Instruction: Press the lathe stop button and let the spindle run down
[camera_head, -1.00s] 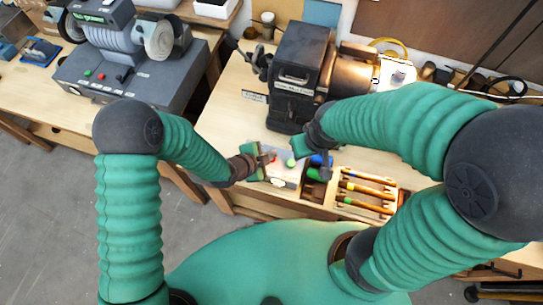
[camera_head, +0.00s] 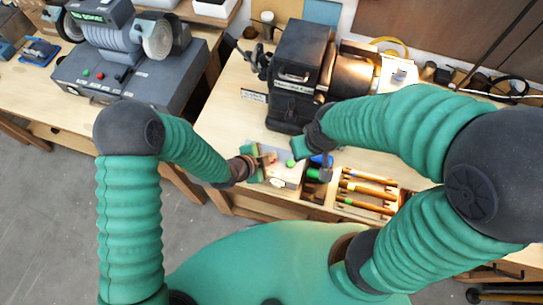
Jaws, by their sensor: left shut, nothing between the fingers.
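The lathe (camera_head: 302,58) is a dark machine with a copper-coloured cylindrical part (camera_head: 352,76) on its right side. Whether that part is turning cannot be told. In front of it a small light control box (camera_head: 285,178) sits near the bench's front edge. It has a green button (camera_head: 291,163) and a red button (camera_head: 272,158) on top. My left gripper (camera_head: 262,165) is shut and empty at the box's left side, close by the red button. Contact cannot be told. My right gripper (camera_head: 308,155) hangs just right of the green button; its finger opening is unclear.
A wooden tray (camera_head: 340,206) with several orange-handled tools lies right of the box. A grey bench grinder (camera_head: 130,75) with its own red and green buttons stands on the left bench. Bare bench top (camera_head: 228,122) lies left of the lathe.

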